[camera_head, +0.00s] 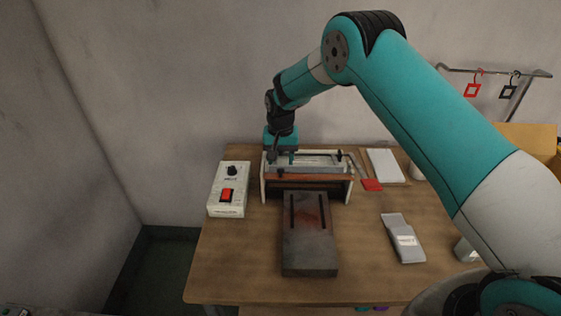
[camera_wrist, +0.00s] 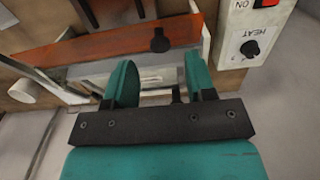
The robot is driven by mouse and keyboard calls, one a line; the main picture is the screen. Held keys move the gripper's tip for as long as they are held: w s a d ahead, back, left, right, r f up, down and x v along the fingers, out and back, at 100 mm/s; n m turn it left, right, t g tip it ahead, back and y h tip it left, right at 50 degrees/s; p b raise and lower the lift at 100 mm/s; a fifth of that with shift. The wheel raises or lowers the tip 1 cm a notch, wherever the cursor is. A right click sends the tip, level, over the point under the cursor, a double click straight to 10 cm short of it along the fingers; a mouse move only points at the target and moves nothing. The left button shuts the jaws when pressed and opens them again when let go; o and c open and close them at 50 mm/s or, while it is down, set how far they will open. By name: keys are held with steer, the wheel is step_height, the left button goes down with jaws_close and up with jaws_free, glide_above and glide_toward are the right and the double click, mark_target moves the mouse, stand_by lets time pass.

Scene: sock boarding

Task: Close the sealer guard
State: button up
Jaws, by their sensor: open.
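The sealer (camera_head: 349,188) stands at the back of the wooden table, a low frame with pale side plates and a metal bar across it. An orange panel, which looks like the guard (camera_head: 318,177), runs along its front. In the wrist view the orange guard (camera_wrist: 95,42) spans much of the upper picture, with a black knob (camera_wrist: 160,40) near its right end. I cannot tell its exact angle. My gripper (camera_head: 280,156) is above the sealer's left end, pointing down.
A white control box (camera_head: 229,190) with a red switch and dial stands left of the sealer. A dark metal block (camera_head: 310,255) lies in front. The front-left tabletop is clear.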

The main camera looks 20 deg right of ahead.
mark_target(281, 169)
steer(key=shift+f+p, duration=0.45)
steer(key=shift+f, duration=1.45)
steer(key=c, duration=0.9)
